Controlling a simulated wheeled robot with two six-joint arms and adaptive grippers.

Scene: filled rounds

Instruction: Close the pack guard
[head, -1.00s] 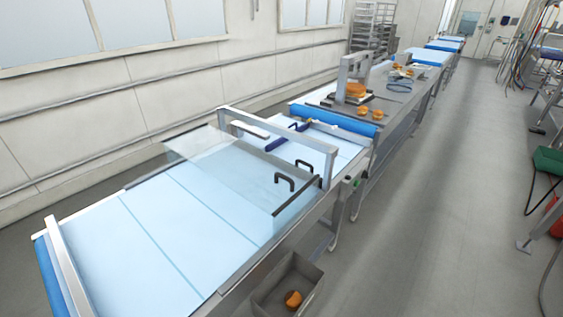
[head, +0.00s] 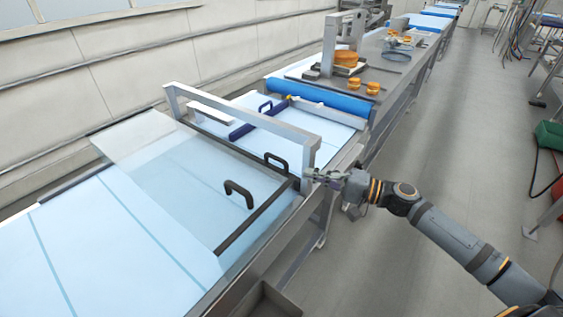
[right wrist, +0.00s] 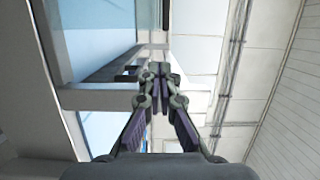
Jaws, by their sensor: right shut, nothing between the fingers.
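The pack guard (head: 180,175) is a clear panel with dark edging over the pale blue belt, on the near side of a metal arch. Two black handles show by it, a nearer one (head: 238,192) and one close to the arch's right post (head: 277,161). My right gripper (head: 312,175) reaches in from the right and is shut and empty. It is beside the arch's right post; I cannot tell whether it touches. In the right wrist view its fingers (right wrist: 154,72) are together. My left gripper is out of view.
The metal arch (head: 235,112) spans the belt. Beyond it are a blue roller (head: 318,98) and a bench with orange rounds (head: 372,87). A grey bin (head: 265,302) hangs at the near right side.

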